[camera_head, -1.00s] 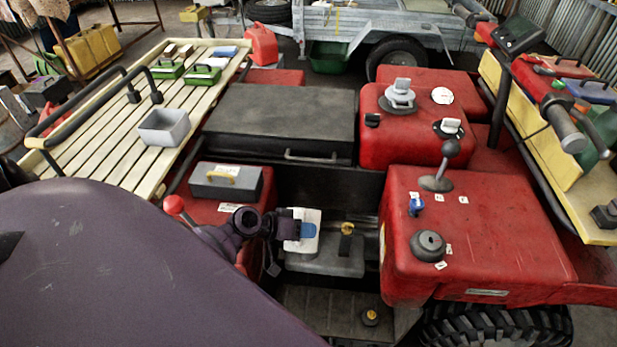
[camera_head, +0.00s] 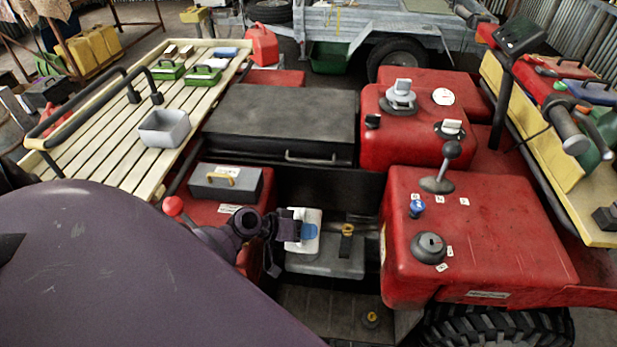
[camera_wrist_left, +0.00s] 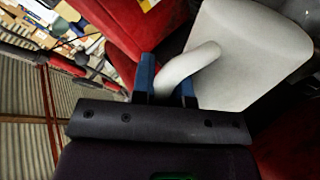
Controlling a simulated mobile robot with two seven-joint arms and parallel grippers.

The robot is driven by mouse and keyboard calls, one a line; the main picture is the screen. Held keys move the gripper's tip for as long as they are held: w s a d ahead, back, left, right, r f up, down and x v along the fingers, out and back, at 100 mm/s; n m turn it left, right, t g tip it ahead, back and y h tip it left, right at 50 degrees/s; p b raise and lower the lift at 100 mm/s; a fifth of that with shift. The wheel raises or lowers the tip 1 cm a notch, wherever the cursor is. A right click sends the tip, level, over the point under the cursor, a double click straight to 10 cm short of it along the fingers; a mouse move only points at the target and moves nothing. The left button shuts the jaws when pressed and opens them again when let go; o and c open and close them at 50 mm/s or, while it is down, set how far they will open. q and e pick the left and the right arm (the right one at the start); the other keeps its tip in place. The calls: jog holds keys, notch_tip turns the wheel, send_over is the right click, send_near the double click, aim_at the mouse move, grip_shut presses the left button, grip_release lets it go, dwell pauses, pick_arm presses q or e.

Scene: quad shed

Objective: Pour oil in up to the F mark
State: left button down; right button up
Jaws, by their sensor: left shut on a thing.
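My left gripper (camera_head: 291,230) is shut on the handle of a white oil bottle (camera_head: 305,238). In the left wrist view the two blue fingers (camera_wrist_left: 166,88) close around the curved handle of the white bottle (camera_wrist_left: 245,60). In the head view the bottle is over the engine well, just left of a grey engine block (camera_head: 325,263) with a yellow-topped dipstick or cap (camera_head: 347,232). The bottle's spout and any oil stream cannot be made out. The F mark is not readable. My right gripper is not in view.
The red body (camera_head: 480,240) with a lever and knobs borders the well on the right. A grey box with a yellow handle (camera_head: 226,182) sits at the left. A black seat (camera_head: 280,115) lies behind. A slatted rack (camera_head: 110,140) holds a grey bin (camera_head: 164,127).

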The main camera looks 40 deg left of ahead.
pick_arm(q)
jog(key=shift+s+d+f+m+t+b, duration=0.1)
jog(key=shift+s+f+m+t+b, duration=0.3)
jog(key=shift+b, duration=0.55)
jog(key=shift+w+r, duration=0.15)
jog(key=shift+r, duration=0.05)
jog(key=shift+r+t+b, duration=0.2)
jog(key=shift+t+b, duration=0.1)
jog(key=shift+b, duration=0.05)
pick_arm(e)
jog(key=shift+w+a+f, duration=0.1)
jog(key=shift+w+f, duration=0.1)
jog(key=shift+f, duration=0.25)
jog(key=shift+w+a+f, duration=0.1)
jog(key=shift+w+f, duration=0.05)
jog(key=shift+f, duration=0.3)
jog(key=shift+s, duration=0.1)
